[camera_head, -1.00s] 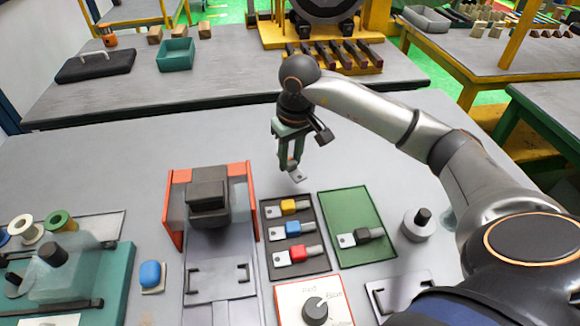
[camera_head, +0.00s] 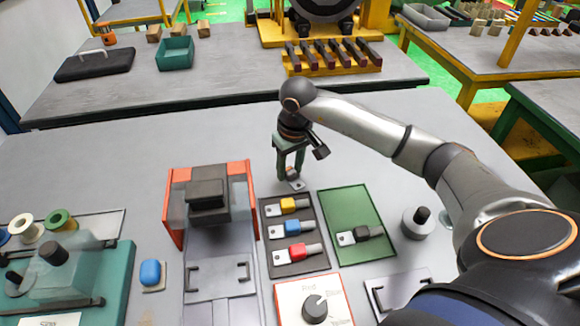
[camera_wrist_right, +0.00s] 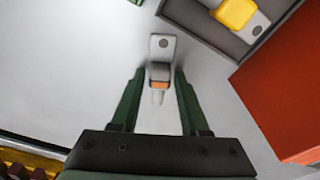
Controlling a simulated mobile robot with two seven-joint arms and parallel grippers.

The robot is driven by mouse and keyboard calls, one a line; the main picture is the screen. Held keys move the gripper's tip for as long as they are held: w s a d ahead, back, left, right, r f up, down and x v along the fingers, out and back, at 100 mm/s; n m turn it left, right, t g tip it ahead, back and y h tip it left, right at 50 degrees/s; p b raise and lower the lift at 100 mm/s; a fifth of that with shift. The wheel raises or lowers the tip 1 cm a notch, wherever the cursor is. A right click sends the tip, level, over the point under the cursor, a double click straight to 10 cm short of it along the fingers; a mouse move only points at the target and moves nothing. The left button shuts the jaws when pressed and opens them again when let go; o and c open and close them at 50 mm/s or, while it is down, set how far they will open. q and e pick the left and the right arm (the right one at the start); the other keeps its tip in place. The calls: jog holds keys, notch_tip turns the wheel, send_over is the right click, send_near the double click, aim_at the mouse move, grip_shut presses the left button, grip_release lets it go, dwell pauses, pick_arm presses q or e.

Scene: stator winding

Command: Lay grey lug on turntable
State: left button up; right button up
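The grey lug (camera_head: 296,185) shows its pale, holed tab behind the dark tray. In the right wrist view the lug (camera_wrist_right: 160,75) has the tab at its far end, a grey block with an orange band, and a short barrel. My right gripper (camera_head: 291,176) points down over it. In the wrist view the fingers (camera_wrist_right: 160,80) stand on both sides of the lug, with narrow gaps, and look open. The lug appears to lie flat on the grey surface. I cannot make out a distinct turntable under it. My left gripper is out of view.
The dark tray (camera_head: 271,212) holds yellow, blue and red lugs. A green mat (camera_head: 345,200) bears a black-bodied lug (camera_head: 360,236). The orange-sided fixture (camera_head: 172,215) stands left of the tray. A knobbed grey disc (camera_head: 418,226) stands right. Bare table lies behind the mat.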

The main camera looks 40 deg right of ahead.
jog(key=shift+o, duration=1.1)
jog(key=shift+r, duration=0.1)
